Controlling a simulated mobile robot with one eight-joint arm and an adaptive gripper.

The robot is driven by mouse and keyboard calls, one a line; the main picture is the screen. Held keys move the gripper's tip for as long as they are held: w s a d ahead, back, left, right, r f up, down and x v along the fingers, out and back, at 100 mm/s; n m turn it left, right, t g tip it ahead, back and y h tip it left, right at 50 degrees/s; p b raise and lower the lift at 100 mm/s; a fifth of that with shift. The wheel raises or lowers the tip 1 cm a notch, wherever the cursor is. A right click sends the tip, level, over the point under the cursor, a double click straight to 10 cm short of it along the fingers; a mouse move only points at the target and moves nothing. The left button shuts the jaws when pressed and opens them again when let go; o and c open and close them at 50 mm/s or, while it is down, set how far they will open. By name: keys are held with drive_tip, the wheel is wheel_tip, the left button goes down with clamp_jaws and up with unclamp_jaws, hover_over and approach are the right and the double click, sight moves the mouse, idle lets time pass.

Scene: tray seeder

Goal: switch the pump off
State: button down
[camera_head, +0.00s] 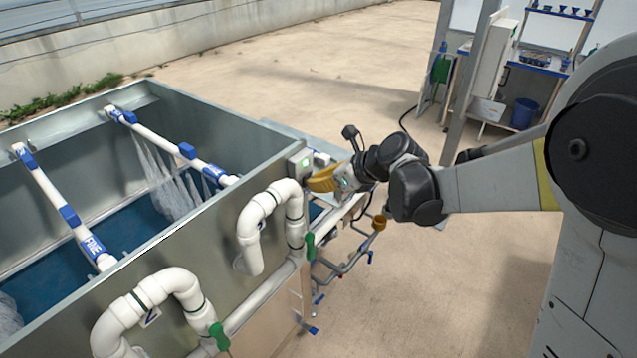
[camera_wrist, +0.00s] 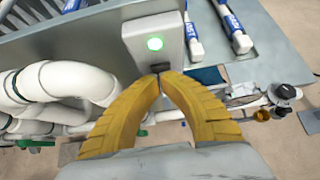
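A grey control box (camera_wrist: 170,25) with a lit round green light (camera_wrist: 155,43) is on the end wall of the metal tank. In the head view the box (camera_head: 300,163) is at the tank's near right corner. My gripper (camera_wrist: 160,75) has yellow fingers whose tips meet just below the green light, at the lower edge of the box. A small dark part (camera_wrist: 158,67) shows at the tips; I cannot tell whether they touch it. Nothing shows held between them. In the head view my gripper (camera_head: 312,182) is close to the box.
The metal tank (camera_head: 215,215) holds blue water, and water sprays from a white pipe (camera_head: 165,143) across it. Thick white pipes (camera_head: 262,208) with green valve handles (camera_head: 310,246) run along its near side. A workbench (camera_head: 535,66) stands at the back right. The floor between is mostly clear.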

drive_tip(key=shift+w+a+r, duration=0.2)
drive_tip(key=shift+w+a, duration=0.1)
drive_tip(key=shift+a, duration=0.1)
drive_tip(key=shift+r+p, duration=0.75)
drive_tip(key=shift+r, duration=0.05)
drive_tip(key=shift+d, duration=0.1)
